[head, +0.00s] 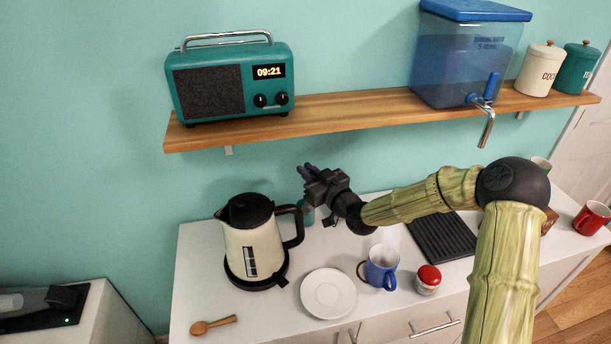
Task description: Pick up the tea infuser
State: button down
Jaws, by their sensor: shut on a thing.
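My gripper (306,171) is above the back of the white counter, to the right of the kettle and near the wall. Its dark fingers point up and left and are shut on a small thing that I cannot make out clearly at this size. I cannot tell the tea infuser apart for certain in this view. A small teal object (307,213) shows below the gripper, partly hidden by the kettle's handle.
The cream kettle (254,247) stands left of the gripper on the counter (195,290). A white saucer (328,293), a blue mug (382,267), a red-lidded jar (428,280) and a wooden spoon (214,325) are in front. A shelf (350,105) with a radio (231,82) hangs above.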

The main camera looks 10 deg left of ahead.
jog(key=s+d+b, duration=0.1)
jog(key=s+d, duration=0.2)
jog(key=s, duration=0.4)
jog(key=s+d+b, duration=0.2)
jog(key=s+d, duration=0.2)
jog(key=s, duration=0.4)
jog(key=shift+d, duration=0.15)
